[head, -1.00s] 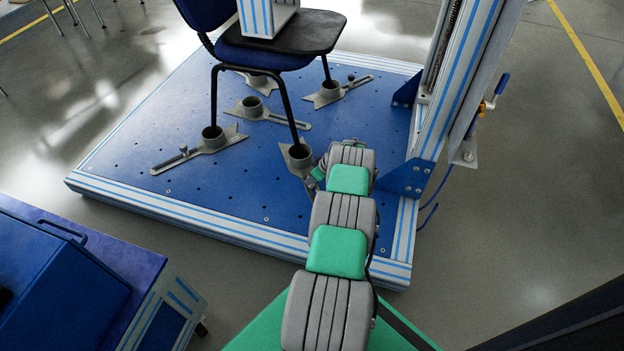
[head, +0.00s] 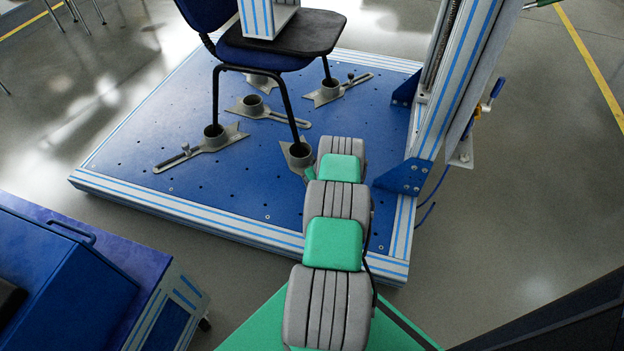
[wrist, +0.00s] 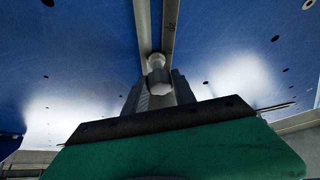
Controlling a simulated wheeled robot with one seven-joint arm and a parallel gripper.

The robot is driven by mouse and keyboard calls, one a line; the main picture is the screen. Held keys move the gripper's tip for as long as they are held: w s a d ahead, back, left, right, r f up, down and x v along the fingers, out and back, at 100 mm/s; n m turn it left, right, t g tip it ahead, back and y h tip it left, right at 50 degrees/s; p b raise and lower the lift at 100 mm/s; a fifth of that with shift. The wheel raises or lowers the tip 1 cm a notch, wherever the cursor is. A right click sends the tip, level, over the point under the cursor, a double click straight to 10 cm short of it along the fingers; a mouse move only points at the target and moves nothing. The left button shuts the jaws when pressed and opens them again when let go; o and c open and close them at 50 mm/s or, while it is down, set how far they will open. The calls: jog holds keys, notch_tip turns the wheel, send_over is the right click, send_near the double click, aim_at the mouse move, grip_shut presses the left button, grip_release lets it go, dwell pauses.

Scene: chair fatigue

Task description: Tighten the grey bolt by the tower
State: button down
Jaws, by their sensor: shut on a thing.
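In the wrist view the grey bolt (wrist: 157,74) has a rounded pale head at the near end of a slotted grey clamp bar (wrist: 168,30). My gripper (wrist: 158,88) has its two dark fingers closed on the bolt's head, one on each side. In the head view my arm hides the bolt and most of my gripper. The grey clamp (head: 296,152) there holds the front right chair leg in its cup. The tower (head: 456,85) stands just right of it.
The chair (head: 262,55) stands on the blue perforated platform (head: 225,205). Other leg clamps (head: 205,142) hold its legs. A blue cabinet (head: 70,270) is at the lower left. Open floor lies right of the tower.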

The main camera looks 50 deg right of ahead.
jog(key=shift+w+a+r+m+h+p, duration=0.1)
jog(key=shift+a+m+h+p, duration=0.2)
jog(key=shift+m, duration=0.6)
jog(key=shift+d+m+g+h, duration=0.1)
jog(key=shift+m+g+h, duration=0.25)
jog(key=shift+m, duration=0.35)
jog(key=shift+d+m+h, duration=0.1)
jog(key=shift+m+h, duration=0.15)
jog(key=shift+m, duration=0.15)
